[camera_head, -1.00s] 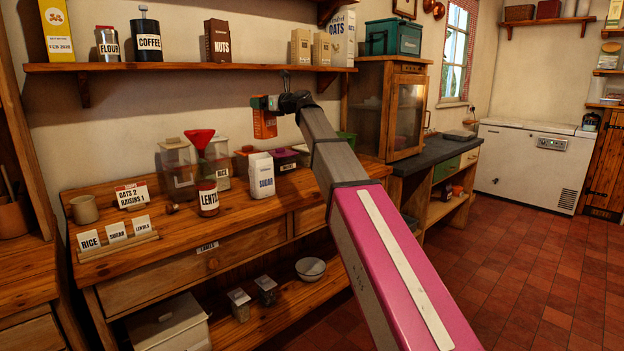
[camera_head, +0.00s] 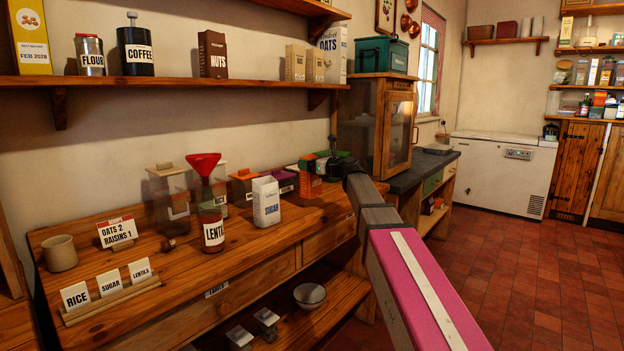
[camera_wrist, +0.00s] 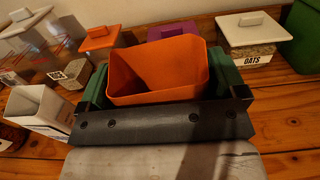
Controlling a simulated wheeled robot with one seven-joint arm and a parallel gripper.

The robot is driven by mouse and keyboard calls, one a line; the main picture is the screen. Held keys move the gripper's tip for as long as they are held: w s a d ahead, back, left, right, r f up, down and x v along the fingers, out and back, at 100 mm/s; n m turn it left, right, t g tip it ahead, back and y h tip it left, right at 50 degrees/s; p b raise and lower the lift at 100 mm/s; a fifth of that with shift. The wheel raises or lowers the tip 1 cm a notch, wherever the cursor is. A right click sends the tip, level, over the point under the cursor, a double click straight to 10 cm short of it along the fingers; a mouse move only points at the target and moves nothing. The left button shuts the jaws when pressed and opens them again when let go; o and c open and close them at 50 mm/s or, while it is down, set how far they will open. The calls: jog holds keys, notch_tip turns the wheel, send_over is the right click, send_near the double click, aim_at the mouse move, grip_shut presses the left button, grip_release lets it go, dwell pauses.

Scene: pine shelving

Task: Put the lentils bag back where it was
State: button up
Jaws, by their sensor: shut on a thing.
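My gripper (camera_head: 318,165) is shut on an orange, open-topped bag (camera_head: 309,184), which I take as the lentils bag; its label is not readable here. In the wrist view the bag (camera_wrist: 155,72) sits between the green finger pads of my gripper (camera_wrist: 165,85), top open towards the camera. It is low over the back right of the wooden worktop; I cannot tell if it touches.
A white sugar bag (camera_head: 266,202) stands left of my gripper. Lidded bins line the back, including an oats bin (camera_wrist: 254,40) and a purple-lidded bin (camera_wrist: 172,30). Name cards (camera_head: 110,283) stand at the front left. A wall shelf (camera_head: 190,82) hangs above.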

aim_at(317, 176)
jog(key=shift+f, duration=2.3)
jog(key=o, duration=1.1)
jog(key=shift+s+d, duration=0.15)
jog(key=shift+s, duration=0.05)
jog(key=v, duration=1.1)
jog(key=shift+s+d, duration=0.15)
jog(key=shift+d, duration=0.05)
